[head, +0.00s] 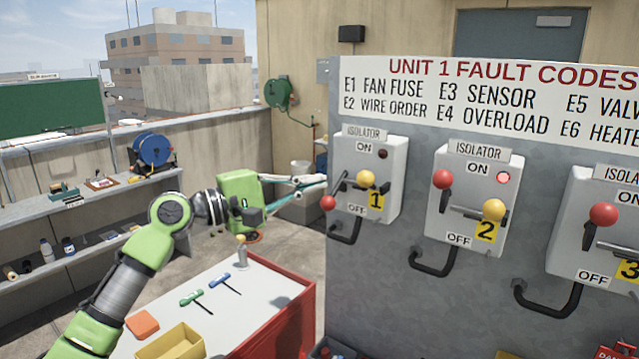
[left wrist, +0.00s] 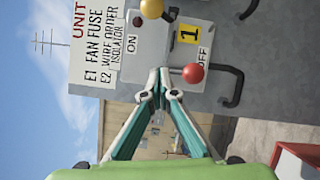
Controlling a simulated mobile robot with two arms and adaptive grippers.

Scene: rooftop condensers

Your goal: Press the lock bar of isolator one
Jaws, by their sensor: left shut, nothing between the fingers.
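Isolator one (head: 393,158) is a pale grey box with a yellow "1" label and a dark lamp. Its red-knobbed handle (head: 328,203) points down and left, near OFF. A yellow knob (head: 366,178) sits on a short dark bar at the box's front; I take this for the lock bar. My left gripper (head: 324,183) is shut and empty, its tips just left of the box. In the left wrist view the tips (left wrist: 160,93) are close to the box's edge, beside the red knob (left wrist: 193,73). I cannot tell whether they touch. My right gripper is not in view.
Isolator two (head: 470,195), its lamp lit red, and isolator three (head: 590,230) stand to the right on the same grey panel. Below is a red cart (head: 300,318) with tools and a yellow bin (head: 180,343). A shelf stands at the far left.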

